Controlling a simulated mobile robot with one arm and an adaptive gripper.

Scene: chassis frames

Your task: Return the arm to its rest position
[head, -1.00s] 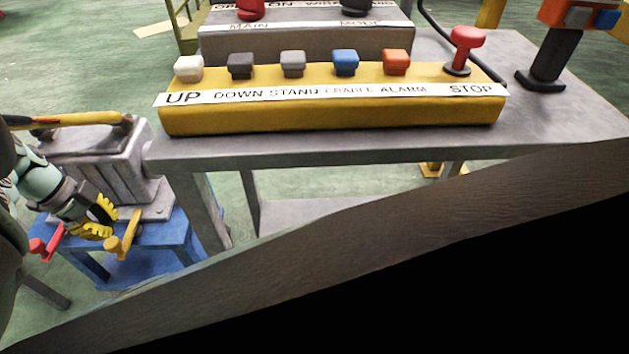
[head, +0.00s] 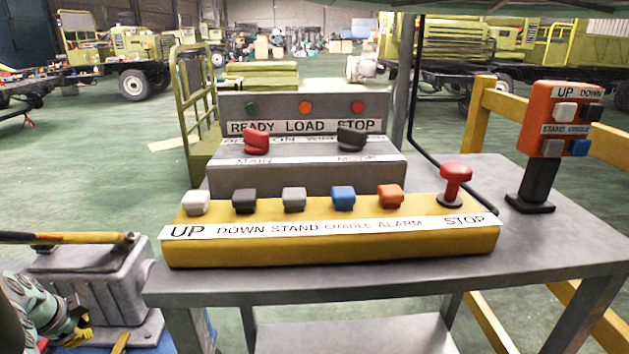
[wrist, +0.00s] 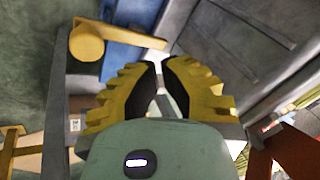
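My gripper (wrist: 161,64) shows in the wrist view as two ribbed yellow fingers with black pads. Their tips are close together, with only a thin gap and nothing held between them. In the head view my arm (head: 45,310) is at the lower left, beside the grey lever box (head: 85,285).
A grey table (head: 560,240) holds a yellow button box (head: 340,245), a grey switch panel (head: 310,180) and an orange pendant (head: 560,105) on a black stand. A long yellow handle (head: 65,238) reaches over the lever box. Green floor lies open behind, with vehicles farther back.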

